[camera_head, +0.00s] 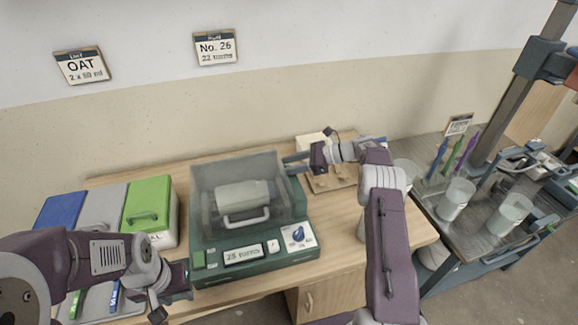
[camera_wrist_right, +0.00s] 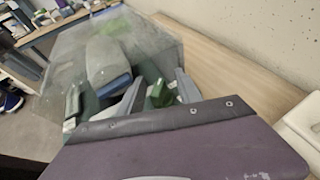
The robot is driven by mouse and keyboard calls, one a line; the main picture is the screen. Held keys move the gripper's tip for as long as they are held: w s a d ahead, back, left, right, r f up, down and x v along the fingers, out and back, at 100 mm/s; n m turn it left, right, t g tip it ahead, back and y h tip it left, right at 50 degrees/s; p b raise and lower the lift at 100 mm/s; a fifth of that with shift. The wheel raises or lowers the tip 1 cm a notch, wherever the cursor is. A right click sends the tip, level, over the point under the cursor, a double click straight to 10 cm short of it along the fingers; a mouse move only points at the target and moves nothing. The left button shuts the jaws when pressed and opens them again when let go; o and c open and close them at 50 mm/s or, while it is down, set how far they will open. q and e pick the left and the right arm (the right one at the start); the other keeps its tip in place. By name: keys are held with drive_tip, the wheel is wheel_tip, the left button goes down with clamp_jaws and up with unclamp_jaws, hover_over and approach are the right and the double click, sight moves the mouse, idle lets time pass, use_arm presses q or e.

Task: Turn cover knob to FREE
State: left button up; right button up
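A green machine (camera_head: 255,262) with a clear cover (camera_head: 236,170) over a pale drum stands on the wooden table. A blue knob (camera_head: 297,237) sits on its white front panel; the lettering is too small to read. My right gripper (camera_head: 294,165) is at the machine's back right corner, beside the cover. In the right wrist view its fingers (camera_wrist_right: 158,98) are apart, with a small green part (camera_wrist_right: 158,93) showing between or beyond them; contact cannot be told. My left gripper (camera_head: 182,278) is low, left of the machine's front; its fingers are unclear.
Blue, grey and green lidded bins (camera_head: 148,207) stand left of the machine. A wooden board (camera_head: 330,178) lies behind right. A metal cart (camera_head: 430,205) with clear beakers (camera_head: 456,198) stands at the right. The table right of the machine is mostly clear below my right arm.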

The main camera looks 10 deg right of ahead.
drive_tip(key=shift+f, duration=0.1)
drive_tip(key=v, duration=0.9)
drive_tip(key=shift+b, duration=0.35)
